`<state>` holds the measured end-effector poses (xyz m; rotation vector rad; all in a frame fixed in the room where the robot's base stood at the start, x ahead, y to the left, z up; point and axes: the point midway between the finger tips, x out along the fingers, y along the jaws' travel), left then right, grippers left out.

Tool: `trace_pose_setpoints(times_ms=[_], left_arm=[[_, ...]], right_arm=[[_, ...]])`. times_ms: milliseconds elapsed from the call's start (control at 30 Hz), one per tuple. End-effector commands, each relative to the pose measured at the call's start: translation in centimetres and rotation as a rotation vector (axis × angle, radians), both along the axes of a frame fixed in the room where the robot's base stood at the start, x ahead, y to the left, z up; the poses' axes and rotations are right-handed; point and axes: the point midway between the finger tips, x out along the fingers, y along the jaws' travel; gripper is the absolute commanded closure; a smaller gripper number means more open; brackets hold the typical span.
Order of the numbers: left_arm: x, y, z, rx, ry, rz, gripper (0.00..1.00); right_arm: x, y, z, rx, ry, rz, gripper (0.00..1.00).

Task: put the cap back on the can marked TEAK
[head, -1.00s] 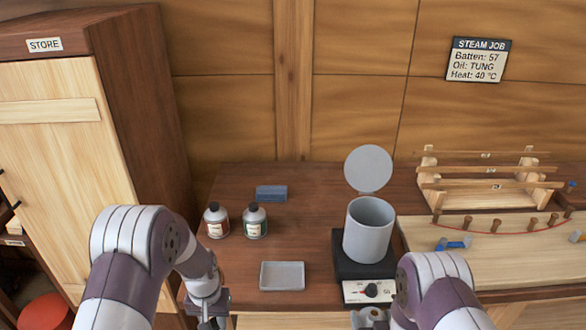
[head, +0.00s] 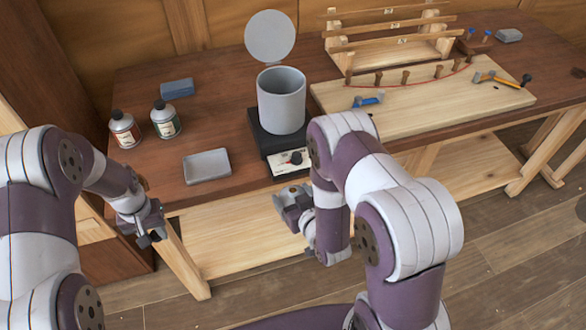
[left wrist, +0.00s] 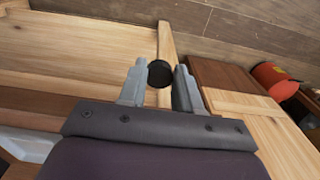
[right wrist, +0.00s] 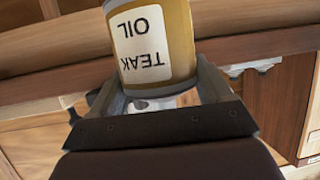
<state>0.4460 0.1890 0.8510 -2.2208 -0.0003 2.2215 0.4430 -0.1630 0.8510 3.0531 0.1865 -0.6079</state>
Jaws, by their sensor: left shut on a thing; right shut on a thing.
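My left gripper (head: 150,232) is low at the left, in front of the bench's front edge. In the left wrist view a round black cap (left wrist: 160,73) sits between its fingertips, and the jaws are shut on it. My right gripper (head: 292,207) is in front of the bench, below the hot plate. In the right wrist view it is shut on an ochre can (right wrist: 160,42) with a white label reading TEAK OIL, upside down in that picture. A pale part of the can shows between the fingers. I cannot make out the can in the head view. Cap and can are apart.
A grey pot (head: 282,102) with raised lid (head: 269,37) stands on a hot plate. A batten board (head: 420,100) lies right.

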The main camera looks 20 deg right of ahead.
Motion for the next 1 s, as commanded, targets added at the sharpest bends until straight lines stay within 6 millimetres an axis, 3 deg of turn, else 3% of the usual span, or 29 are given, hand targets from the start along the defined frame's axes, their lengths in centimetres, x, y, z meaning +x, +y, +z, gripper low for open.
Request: trace_pose_setpoints(times_ms=[200, 433, 600, 1000], left_arm=[[0.0, 0.0, 0.0, 0.000, 0.000, 0.000, 0.95], [0.0, 0.0, 0.0, 0.000, 0.000, 0.000, 0.95], [0.0, 0.0, 0.0, 0.000, 0.000, 0.000, 0.95], [0.0, -0.7, 0.0, 0.000, 0.000, -0.019, 0.95]], right_arm=[[-0.7, 6.0, 0.1, 0.000, -0.003, 0.285, 0.76], [-1.3, 10.8, 0.1, 0.000, -0.004, 0.511, 0.76], [-1.5, 12.1, 0.1, 0.000, -0.003, 0.575, 0.76], [-1.5, 12.1, 0.0, 0.000, -0.001, 0.579, 0.76]])
